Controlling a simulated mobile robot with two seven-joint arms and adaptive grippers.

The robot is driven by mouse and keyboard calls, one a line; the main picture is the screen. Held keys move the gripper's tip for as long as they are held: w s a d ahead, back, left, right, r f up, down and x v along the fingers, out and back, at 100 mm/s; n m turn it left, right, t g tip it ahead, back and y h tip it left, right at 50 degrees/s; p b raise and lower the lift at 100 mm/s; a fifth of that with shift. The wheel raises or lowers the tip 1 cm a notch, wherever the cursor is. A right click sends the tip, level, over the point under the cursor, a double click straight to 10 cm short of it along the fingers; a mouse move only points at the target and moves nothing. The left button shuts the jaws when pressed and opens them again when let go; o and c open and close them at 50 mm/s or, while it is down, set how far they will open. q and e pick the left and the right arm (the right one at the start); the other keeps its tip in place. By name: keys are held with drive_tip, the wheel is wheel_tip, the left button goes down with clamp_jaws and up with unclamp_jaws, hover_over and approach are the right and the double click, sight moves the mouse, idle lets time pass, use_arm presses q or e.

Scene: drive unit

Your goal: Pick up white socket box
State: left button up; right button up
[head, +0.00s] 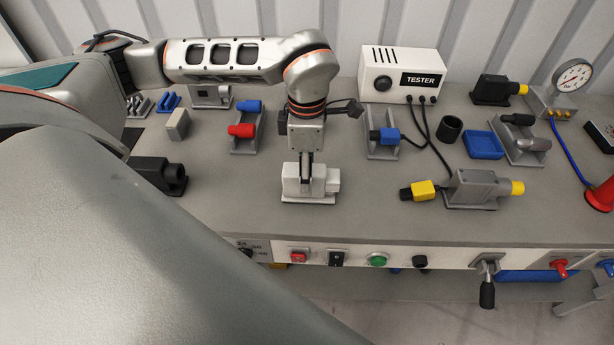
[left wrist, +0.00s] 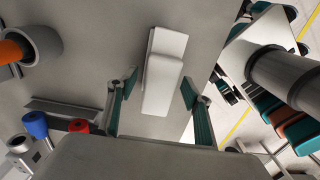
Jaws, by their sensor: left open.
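The white socket box (head: 328,184) sits on the grey workbench near its front edge, left of centre in the head view. My left gripper (head: 306,172) points down directly over it and hides part of its top. In the left wrist view the white box (left wrist: 164,75) lies between the two spread fingers of my left gripper (left wrist: 158,108), with a gap on each side. The gripper is open and not closed on the box. My right gripper is not in view.
A holder with red and blue plugs (head: 246,128) stands behind-left of the box. The white tester (head: 400,74) stands at the back. Bench around the box is clear.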

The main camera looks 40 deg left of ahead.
use_arm(q)
drive_tip(key=c, duration=1.3)
drive_tip(key=shift+c, duration=0.6)
drive_tip(key=shift+r, duration=0.2)
clamp_jaws()
